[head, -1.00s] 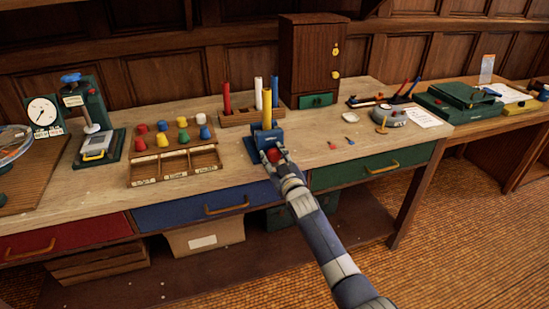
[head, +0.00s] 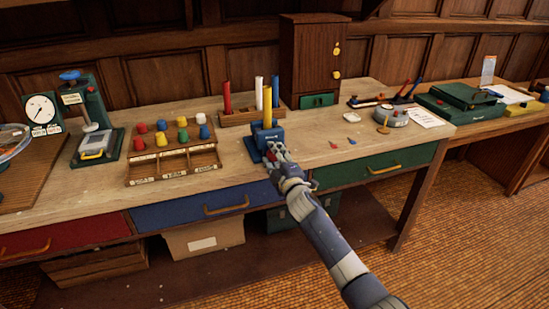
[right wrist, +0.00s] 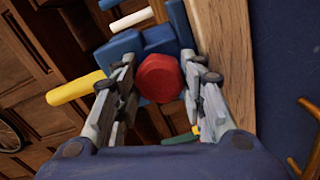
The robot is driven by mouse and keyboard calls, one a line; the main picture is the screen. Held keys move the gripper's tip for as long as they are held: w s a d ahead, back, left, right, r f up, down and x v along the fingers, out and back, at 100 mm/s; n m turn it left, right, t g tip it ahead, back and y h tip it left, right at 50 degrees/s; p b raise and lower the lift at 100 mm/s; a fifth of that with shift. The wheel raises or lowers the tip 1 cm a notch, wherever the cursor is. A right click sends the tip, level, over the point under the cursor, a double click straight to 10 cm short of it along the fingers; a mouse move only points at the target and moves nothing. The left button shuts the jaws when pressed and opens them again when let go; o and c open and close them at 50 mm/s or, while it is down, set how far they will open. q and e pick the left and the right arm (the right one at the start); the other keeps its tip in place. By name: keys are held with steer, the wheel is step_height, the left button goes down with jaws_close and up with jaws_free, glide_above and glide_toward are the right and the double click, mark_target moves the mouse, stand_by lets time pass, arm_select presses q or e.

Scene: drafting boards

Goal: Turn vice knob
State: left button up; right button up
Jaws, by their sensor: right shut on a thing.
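The blue vice (head: 264,137) stands near the front edge of the bench with a yellow rod (head: 267,103) upright in it. In the right wrist view the vice (right wrist: 125,46) and yellow rod (right wrist: 75,88) appear tilted. The red knob (right wrist: 160,78) on the vice's front lies between the fingers of my right gripper (right wrist: 160,84), which is shut on it. In the head view my right gripper (head: 273,156) reaches the vice from the front and mostly hides the knob. My left gripper is not in view.
A wooden tray (head: 175,166) with several coloured knobs is left of the vice. A rack (head: 238,118) with red and white rods stands behind it. A dark cabinet (head: 308,60) is at the back. Small tools lie to the right. Drawers (head: 190,211) run below the bench top.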

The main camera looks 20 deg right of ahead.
steer(key=shift+f+n, duration=0.2)
steer(key=shift+n, duration=0.9)
steer(key=o, duration=1.1)
steer(key=shift+s+d+r, duration=0.1)
steer(key=shift+s, duration=1.95)
steer(key=shift+s+d+r, duration=0.1)
steer(key=shift+s, duration=1.9)
steer(key=shift+f, duration=0.15)
